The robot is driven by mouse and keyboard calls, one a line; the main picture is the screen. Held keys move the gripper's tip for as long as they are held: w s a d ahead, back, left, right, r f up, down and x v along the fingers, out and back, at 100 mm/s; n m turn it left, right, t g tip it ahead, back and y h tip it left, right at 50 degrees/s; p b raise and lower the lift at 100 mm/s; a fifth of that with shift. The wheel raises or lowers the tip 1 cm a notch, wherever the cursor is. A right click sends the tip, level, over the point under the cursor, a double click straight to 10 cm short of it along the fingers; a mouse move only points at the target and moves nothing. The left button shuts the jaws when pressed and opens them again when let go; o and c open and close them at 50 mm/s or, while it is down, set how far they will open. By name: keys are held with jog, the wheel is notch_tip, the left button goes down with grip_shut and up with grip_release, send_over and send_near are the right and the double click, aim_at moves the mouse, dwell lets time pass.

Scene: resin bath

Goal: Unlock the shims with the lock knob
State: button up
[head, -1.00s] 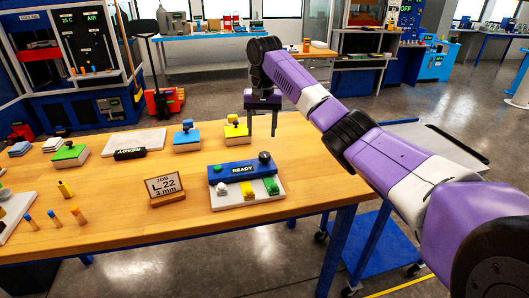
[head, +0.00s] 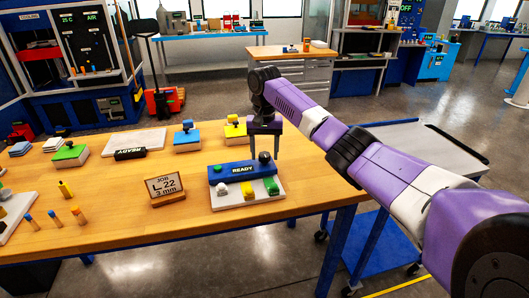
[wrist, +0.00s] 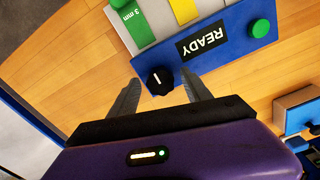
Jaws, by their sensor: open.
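The lock knob (wrist: 160,81) is black with a white mark. It sits at one end of a blue bar with a READY label (wrist: 203,41) and a green button (wrist: 260,28). In the head view the knob (head: 264,157) is at the bar's right end. Green (wrist: 131,22) and yellow (wrist: 184,10) shims lie beside the bar on a pale plate (head: 228,201); the green one reads 3 mm. My gripper (wrist: 159,86) is open, its fingers on either side of the knob in the wrist view. Contact cannot be told.
A job sign reading L 22, 3 mm (head: 164,188) stands left of the fixture. Blue (head: 187,137), yellow (head: 235,129) and green (head: 70,153) blocks with knobs stand on the wooden table (head: 120,222). The table's right edge is close to the fixture.

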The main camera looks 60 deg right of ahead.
jog(key=shift+c, duration=0.5)
grip_shut()
